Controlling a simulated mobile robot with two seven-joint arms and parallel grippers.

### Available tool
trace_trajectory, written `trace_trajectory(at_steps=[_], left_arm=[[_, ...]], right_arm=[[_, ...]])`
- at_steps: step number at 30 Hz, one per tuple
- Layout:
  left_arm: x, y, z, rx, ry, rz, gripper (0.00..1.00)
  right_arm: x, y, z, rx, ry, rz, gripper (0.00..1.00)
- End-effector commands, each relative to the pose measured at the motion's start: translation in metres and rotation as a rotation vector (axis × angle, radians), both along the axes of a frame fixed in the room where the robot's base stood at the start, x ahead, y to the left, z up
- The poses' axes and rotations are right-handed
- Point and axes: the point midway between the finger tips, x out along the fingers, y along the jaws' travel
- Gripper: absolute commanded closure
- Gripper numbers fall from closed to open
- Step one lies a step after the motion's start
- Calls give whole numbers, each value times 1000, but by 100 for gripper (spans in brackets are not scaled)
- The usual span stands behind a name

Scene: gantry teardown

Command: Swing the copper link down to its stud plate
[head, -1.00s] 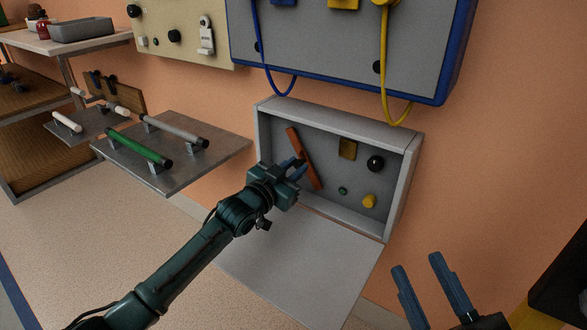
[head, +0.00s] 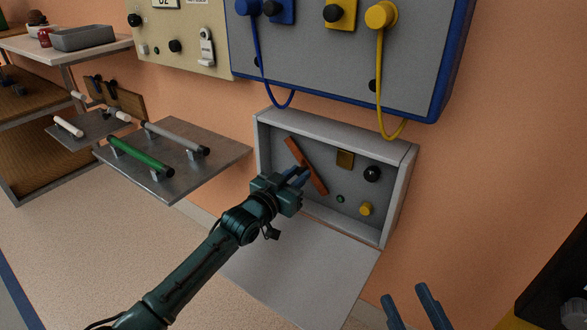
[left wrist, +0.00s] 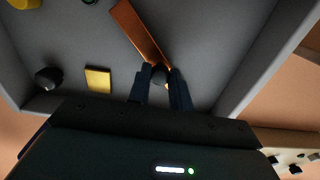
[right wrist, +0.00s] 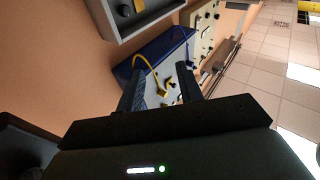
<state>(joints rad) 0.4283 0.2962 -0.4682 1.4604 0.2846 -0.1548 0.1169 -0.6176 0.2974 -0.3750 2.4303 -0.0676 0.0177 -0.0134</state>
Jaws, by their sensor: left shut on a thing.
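The copper link (head: 312,173) is a flat orange-brown bar inside the open grey box on the wall. It lies slanted, upper end left, lower end right. My left gripper (head: 303,176) reaches in from the left and is shut at the link. The left wrist view shows the link (left wrist: 138,30) running from the fingers, which close around a dark knob (left wrist: 160,73) near one end. A small brass square plate (head: 345,159) is right of the link, apart from it; I cannot tell if it is the stud plate. My right gripper (head: 407,297) is open and empty at the lower right.
The box (head: 263,150) also holds a black knob (head: 372,174), a yellow knob (head: 366,209) and a small green knob (head: 340,198). Its lid hangs down in front. A blue-framed panel with cables is above. A shelf with a green handle (head: 140,155) stands left.

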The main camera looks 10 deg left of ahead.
Motion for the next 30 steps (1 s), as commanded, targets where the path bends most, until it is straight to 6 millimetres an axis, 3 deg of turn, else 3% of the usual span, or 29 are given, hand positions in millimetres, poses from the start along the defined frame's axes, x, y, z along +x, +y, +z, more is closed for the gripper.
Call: trace_trajectory(at_steps=[1, 11, 21, 30], left_arm=[[-1, -3, 8, -39, 21, 0, 100], [-6, -14, 25, -326, 138, 0, 100], [-9, -20, 41, -589, 245, 1, 100], [-9, -21, 49, -729, 302, 0, 100]], right_arm=[[0, -1, 8, -20, 5, -10, 64], [-5, -9, 8, -150, 8, -51, 64], [0, -23, 5, -173, 228, -100, 64], [-1, -26, 2, -182, 324, -108, 64]])
